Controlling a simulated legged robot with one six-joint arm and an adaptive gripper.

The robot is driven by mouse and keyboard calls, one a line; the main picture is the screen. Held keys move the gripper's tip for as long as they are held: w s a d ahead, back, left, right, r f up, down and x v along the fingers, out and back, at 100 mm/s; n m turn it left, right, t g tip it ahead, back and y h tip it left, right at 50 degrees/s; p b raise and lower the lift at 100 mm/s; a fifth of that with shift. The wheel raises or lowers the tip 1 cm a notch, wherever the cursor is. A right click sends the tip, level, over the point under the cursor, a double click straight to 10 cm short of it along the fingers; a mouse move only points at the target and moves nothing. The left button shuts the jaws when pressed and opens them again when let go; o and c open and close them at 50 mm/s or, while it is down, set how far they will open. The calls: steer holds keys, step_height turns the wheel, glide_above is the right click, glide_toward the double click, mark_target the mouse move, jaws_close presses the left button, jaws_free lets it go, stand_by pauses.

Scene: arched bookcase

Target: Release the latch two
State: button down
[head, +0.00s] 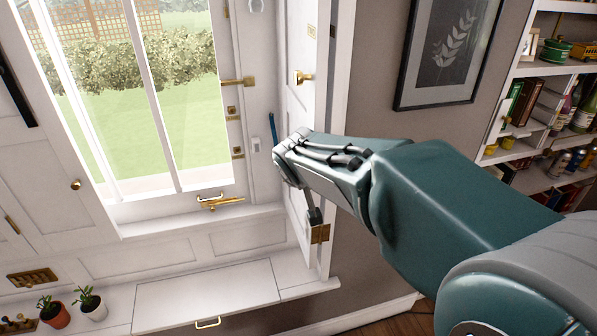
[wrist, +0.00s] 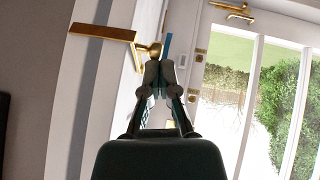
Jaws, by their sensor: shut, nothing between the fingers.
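My gripper (wrist: 164,72) is in the middle of the wrist view, its fingertips together and empty. A brass latch (wrist: 104,32), with a flat bar and a round knob (wrist: 153,50), lies just beyond the fingertips. Whether they touch the knob I cannot tell. In the head view, the dark end of my gripper (head: 315,216) shows below my arm, close to a brass plate (head: 320,234) on the white side panel. More brass fittings are on the window frame: an upper one (head: 238,81) and a low handle (head: 220,203). Which fitting is latch two is not marked legibly.
A brass knob (head: 303,77) sits on the white panel above my arm. A thin blue strip (head: 272,128) is beside my wrist. A framed picture (head: 448,52) and bookshelves (head: 540,95) are to the right. Potted plants (head: 89,302) stand at lower left.

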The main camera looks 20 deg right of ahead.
steer(key=f, duration=0.4)
steer(key=shift+w, duration=0.3)
stand_by(0.3)
steer(key=shift+r, duration=0.8)
steer(key=shift+r, duration=0.1)
